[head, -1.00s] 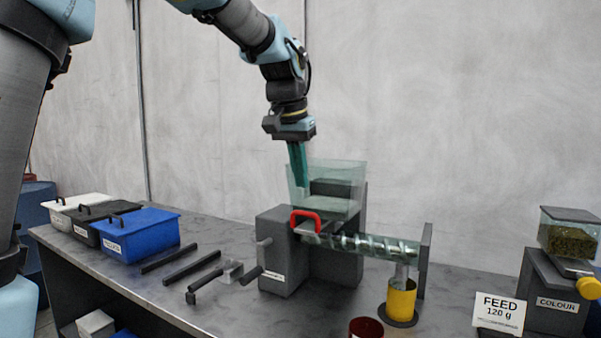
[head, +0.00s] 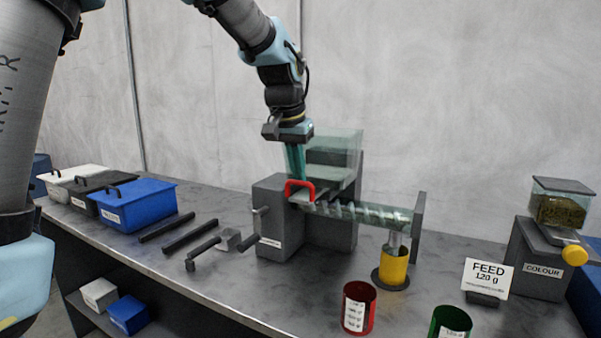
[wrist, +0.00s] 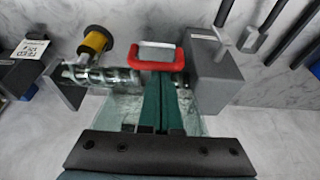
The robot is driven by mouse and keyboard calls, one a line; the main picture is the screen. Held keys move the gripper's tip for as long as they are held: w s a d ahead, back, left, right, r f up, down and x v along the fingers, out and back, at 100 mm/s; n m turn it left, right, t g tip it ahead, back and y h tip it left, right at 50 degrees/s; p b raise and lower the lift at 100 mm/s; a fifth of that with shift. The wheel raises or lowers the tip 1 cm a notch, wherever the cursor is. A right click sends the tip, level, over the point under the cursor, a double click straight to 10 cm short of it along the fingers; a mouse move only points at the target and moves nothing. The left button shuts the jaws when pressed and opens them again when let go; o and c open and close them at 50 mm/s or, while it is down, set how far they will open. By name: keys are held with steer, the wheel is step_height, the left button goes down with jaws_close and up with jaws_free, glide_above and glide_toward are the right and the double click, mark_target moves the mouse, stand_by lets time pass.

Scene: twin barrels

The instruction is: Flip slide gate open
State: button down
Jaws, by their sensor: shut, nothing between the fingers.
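The slide gate's red handle (head: 300,190) sits on top of the grey feeder block, just under the clear hopper (head: 334,143). In the wrist view the red handle (wrist: 151,60) frames a grey plate (wrist: 157,51). My gripper (head: 298,176) points down with its green fingers shut and empty. Its tips are close to the red handle, on its hopper side; I cannot tell whether they touch it. In the wrist view my fingers (wrist: 162,82) lie side by side and end near the handle's bar. The clear screw tube (head: 365,215) runs right from the block.
A yellow cup (head: 394,268) stands under the tube's outlet. Red (head: 358,308) and green (head: 450,322) cups stand at the table's front. Lidded bins, including a blue one (head: 138,205), and dark bars (head: 190,236) are on the left. A feed sign (head: 487,278) is at right.

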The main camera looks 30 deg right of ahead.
steer(key=s+a, duration=0.1)
steer(key=s+a+b, duration=0.1)
steer(key=a, duration=0.1)
steer(key=s+a, duration=0.1)
steer(key=shift+a+f, duration=0.1)
steer(key=shift+a, duration=0.3)
